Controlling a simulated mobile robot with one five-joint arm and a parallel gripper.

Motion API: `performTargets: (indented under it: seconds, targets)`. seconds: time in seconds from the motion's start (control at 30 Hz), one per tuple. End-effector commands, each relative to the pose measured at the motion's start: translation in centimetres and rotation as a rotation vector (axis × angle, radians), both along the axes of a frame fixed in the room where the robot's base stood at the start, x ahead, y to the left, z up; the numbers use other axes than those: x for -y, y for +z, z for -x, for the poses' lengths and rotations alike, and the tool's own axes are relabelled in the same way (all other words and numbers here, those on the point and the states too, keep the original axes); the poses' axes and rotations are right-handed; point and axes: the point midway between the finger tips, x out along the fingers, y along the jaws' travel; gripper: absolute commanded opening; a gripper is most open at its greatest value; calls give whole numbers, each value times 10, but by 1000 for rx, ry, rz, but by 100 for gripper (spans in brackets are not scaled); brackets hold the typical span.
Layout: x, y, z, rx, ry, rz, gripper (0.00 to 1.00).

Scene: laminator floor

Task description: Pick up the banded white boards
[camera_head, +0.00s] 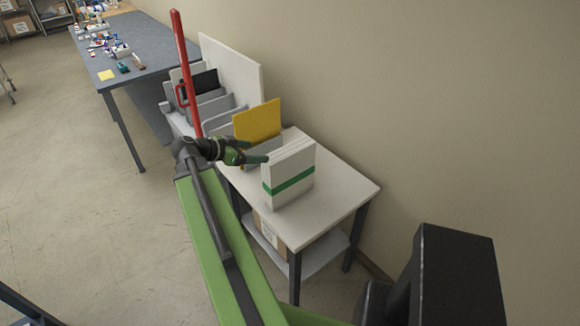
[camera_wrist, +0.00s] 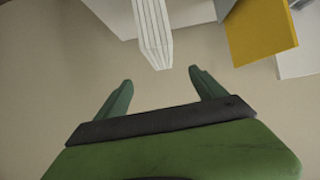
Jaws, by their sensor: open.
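The banded white boards (camera_head: 288,172) stand upright as a stack on the white table (camera_head: 340,199), with a green band (camera_head: 292,183) around them. In the wrist view the boards (camera_wrist: 153,30) show at the top, and the band is not visible there. My gripper (camera_head: 256,158) is at the left side of the boards in the head view. In the wrist view my gripper (camera_wrist: 158,84) is open and empty, with its two fingers apart and the end of the boards just beyond them.
A yellow board (camera_head: 257,121) stands behind the boards, and it also shows in the wrist view (camera_wrist: 258,32). Grey dividers (camera_head: 212,106) and a large white panel (camera_head: 232,68) stand further back. A red bar (camera_head: 184,60) rises beside my arm. A wall (camera_head: 400,100) runs along the right.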

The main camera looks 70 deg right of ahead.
Motion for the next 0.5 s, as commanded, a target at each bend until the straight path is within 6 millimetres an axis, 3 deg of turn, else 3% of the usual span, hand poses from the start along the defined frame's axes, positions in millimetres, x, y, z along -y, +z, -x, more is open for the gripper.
performTargets:
  seconds: [0.1,0.23,0.5]
  targets:
    - [5,4,7,8,-21,25,80]
    - [14,-7,12,6,-21,23,80]
    - [64,-42,43,7,-21,22,80]
